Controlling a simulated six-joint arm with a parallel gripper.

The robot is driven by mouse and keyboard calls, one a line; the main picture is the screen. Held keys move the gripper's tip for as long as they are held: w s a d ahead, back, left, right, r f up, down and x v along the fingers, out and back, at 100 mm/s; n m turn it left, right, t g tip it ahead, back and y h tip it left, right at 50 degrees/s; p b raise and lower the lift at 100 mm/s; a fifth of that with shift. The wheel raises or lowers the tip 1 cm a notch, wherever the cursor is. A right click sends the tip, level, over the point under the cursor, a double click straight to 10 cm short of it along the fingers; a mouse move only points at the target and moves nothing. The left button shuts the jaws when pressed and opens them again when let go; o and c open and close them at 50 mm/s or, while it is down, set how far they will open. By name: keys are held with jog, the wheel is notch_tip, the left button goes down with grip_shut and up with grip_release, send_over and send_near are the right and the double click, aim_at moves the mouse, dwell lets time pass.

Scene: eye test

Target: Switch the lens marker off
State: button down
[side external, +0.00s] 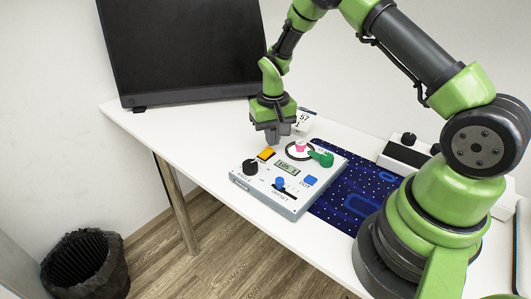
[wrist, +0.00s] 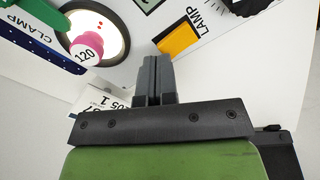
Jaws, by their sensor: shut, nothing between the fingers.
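The lens marker (side external: 290,205) is a pale grey box with controls on its top, lying on the white table. Its orange-yellow switch (side external: 266,153) is near the far left edge; in the wrist view the switch (wrist: 178,40) stands beside the word LAMP. Whether it is on or off I cannot tell. A pink piece marked 120 (wrist: 88,48) sits over a pale round plate with a dark rim and red dots. A green clamp lever (side external: 322,158) is beside it. My gripper (side external: 273,140) is shut and empty, pointing down above the box's far edge, close behind the switch.
The panel also bears a black knob (side external: 250,167), a small display (side external: 296,171), a blue slider (side external: 280,183) and a blue button (side external: 310,181). A numbered card (side external: 305,117) is behind. A starry blue mat (side external: 345,190) lies right; a black monitor (side external: 185,45) stands behind.

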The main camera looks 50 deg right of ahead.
jog(key=shift+f, duration=0.6)
notch_tip(320, 180, up, 7)
dwell(1.0)
jog(key=shift+r, duration=0.1)
jog(key=s+a+r+t, duration=0.2)
jog(key=s+a+r, duration=0.1)
jog(key=r, duration=0.5)
jog(key=s+a+r+t, duration=0.1)
jog(key=s+a+r, duration=0.1)
jog(key=s+r, duration=0.35)
jog(key=s+a+r+n+t+y, duration=0.1)
jog(key=s+a+r+t, duration=0.1)
jog(key=s, duration=0.4)
jog(key=s+a+r+n+t+y, duration=0.1)
jog(key=s+a+r+t, duration=0.1)
jog(key=s, duration=0.4)
notch_tip(320, 180, up, 3)
jog(key=shift+s+a+f, duration=0.2)
jog(key=shift+a, duration=0.45)
